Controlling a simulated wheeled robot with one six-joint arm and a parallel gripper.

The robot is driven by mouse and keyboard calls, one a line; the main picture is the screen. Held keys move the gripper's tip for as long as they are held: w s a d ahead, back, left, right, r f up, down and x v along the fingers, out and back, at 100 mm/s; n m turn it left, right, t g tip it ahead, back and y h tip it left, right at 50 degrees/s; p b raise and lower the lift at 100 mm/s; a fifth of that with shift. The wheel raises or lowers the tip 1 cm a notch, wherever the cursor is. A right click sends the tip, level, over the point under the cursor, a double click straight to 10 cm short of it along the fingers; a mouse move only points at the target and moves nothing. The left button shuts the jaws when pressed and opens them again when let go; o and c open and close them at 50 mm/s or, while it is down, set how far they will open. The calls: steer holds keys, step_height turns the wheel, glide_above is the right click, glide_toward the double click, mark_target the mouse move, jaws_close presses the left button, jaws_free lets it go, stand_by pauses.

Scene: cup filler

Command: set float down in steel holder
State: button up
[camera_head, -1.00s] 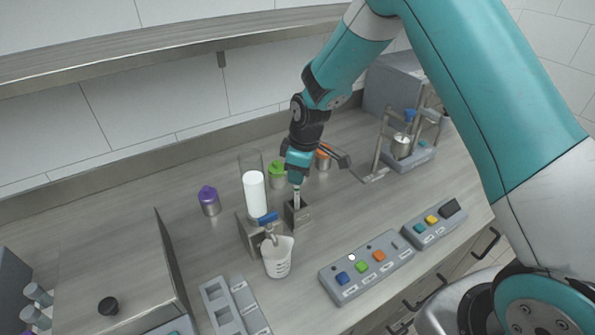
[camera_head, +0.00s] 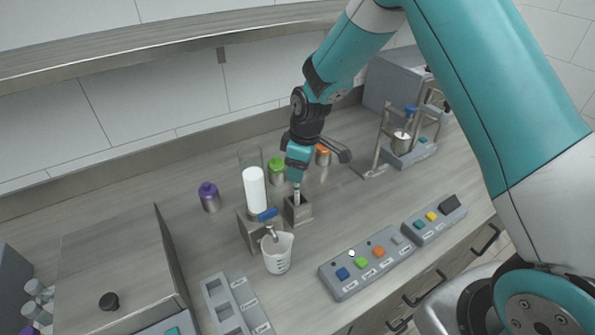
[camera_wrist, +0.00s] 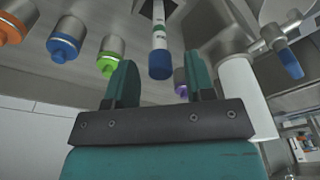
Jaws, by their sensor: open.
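The float (camera_wrist: 158,38) is a slim white tube with a green band and a blue end. It stands in the small steel holder (camera_head: 303,213), its lower part hidden inside. In the head view the float's (camera_head: 297,194) upper part shows just below my gripper (camera_head: 298,177). In the wrist view my gripper (camera_wrist: 161,82) is open, one finger on each side of the float's blue end, with a visible gap on both sides. The holder's dark opening (camera_wrist: 173,5) shows at the top edge of the wrist view.
A white-filled cylinder (camera_head: 255,190) and a blue-handled tap (camera_head: 268,214) stand left of the holder, above a beaker (camera_head: 278,254). Purple (camera_head: 209,197), green (camera_head: 277,170) and orange-capped (camera_head: 322,160) jars are nearby. A button panel (camera_head: 366,262) lies in front right.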

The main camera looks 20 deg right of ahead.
step_height(320, 180, up, 10)
steer(key=d+b, duration=0.1)
steer(key=b, duration=0.1)
steer(key=s+a+r+m+y, duration=0.1)
steer(key=s+r, duration=0.3)
steer(key=s, duration=1.1)
steer(key=s+a+r+m+g+y, duration=0.1)
steer(key=s+a+r+m, duration=0.2)
steer(key=s, duration=1.2)
step_height(320, 180, up, 2)
steer(key=shift+a+r+y, duration=0.2)
steer(key=shift+a+y, duration=0.2)
steer(key=shift+a, duration=0.45)
